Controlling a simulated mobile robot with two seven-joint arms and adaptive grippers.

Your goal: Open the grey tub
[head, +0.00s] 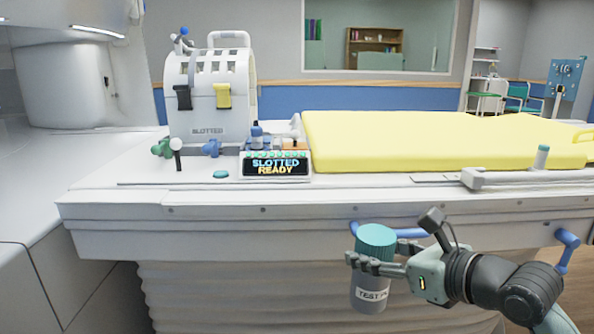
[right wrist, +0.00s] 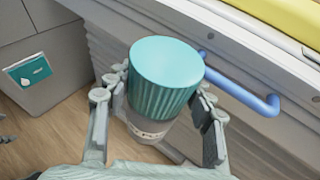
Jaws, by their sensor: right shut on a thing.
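The grey tub (head: 368,290) has a ribbed teal lid (head: 376,236) and a white label reading "TEST" with more letters partly hidden. My right gripper (head: 376,265) is shut on the tub, with a finger on each side near the lid. It holds the tub upright or nearly so, in front of the bed's side. In the right wrist view the teal lid (right wrist: 166,62) is seen from above, on the tub, between the fingers (right wrist: 160,108). The tub's lower part is mostly hidden there.
A blue handle (head: 410,232) on the bed's side is close behind the tub. Another blue handle (head: 567,240) is at the right. On the bed stand a white slotted coil (head: 210,100), a display reading "SLOTTED READY" (head: 275,165) and a yellow mattress (head: 420,140).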

